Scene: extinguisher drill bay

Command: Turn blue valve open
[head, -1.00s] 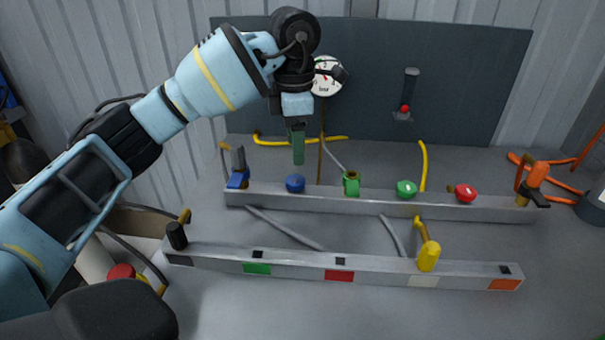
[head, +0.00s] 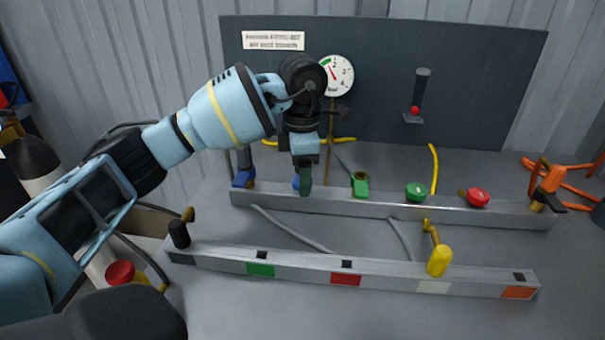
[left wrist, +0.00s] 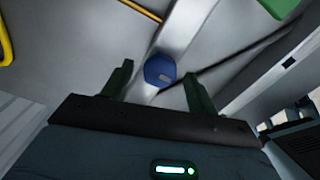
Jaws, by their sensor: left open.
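The blue valve (head: 296,183) is a round knob on the rear grey rail (head: 330,202), mostly hidden behind my left gripper in the head view. In the left wrist view the blue valve (left wrist: 160,70) shows a pale mark on its face and lies in line with the gap between the fingers. My left gripper (head: 305,186) is open, with its green fingers pointing down at the valve. In the left wrist view the fingers of the left gripper (left wrist: 157,84) stand apart on either side of the knob. Whether they touch it I cannot tell. My right gripper is out of view.
A blue fitting (head: 243,177) stands left of the valve, and a green fitting (head: 360,184) to its right. Green (head: 416,192) and red (head: 478,198) knobs follow along the rail. A pressure gauge (head: 337,75) is behind. A front rail (head: 305,268) carries coloured patches.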

